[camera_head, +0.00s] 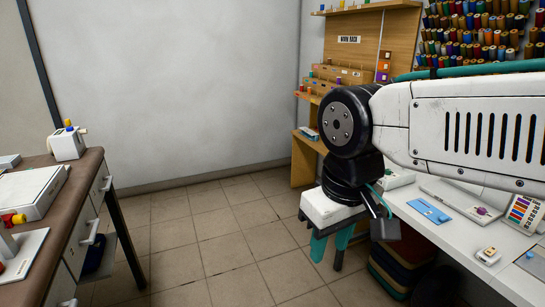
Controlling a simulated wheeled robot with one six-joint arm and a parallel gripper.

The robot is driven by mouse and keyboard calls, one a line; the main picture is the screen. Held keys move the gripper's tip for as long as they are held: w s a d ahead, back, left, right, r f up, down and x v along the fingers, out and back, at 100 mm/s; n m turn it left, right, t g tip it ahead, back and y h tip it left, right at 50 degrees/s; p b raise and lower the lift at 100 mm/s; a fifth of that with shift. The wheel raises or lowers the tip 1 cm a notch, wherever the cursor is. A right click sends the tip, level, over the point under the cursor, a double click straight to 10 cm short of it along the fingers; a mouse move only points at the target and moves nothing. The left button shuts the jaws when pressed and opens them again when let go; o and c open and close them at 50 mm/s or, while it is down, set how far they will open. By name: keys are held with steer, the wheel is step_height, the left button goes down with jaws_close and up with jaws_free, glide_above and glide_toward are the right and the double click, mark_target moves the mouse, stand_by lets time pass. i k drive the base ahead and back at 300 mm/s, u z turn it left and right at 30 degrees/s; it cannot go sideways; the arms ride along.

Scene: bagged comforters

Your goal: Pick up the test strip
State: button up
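I cannot tell for certain which thing is the test strip. A flat blue piece (429,211) lies on the white worktop (462,240) at the right. A card with several coloured stripes (523,213) is at the right edge of the view, on the same worktop. My gripper (330,253) has teal fingers pointing down, with a gap between them, and nothing shows in the gap. It hangs left of the worktop, over the floor side, apart from the blue piece. My arm hides part of the worktop behind it.
A flat grey device (460,197) and a small pale device (488,256) lie on the worktop. A wooden rack (345,60) and thread spools (470,40) are behind. A brown-topped counter (85,180) is at the left. The tiled floor (215,235) between is clear.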

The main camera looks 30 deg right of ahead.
mark_target(429, 210)
steer(key=i, duration=2.85)
steer(key=z, duration=3.25)
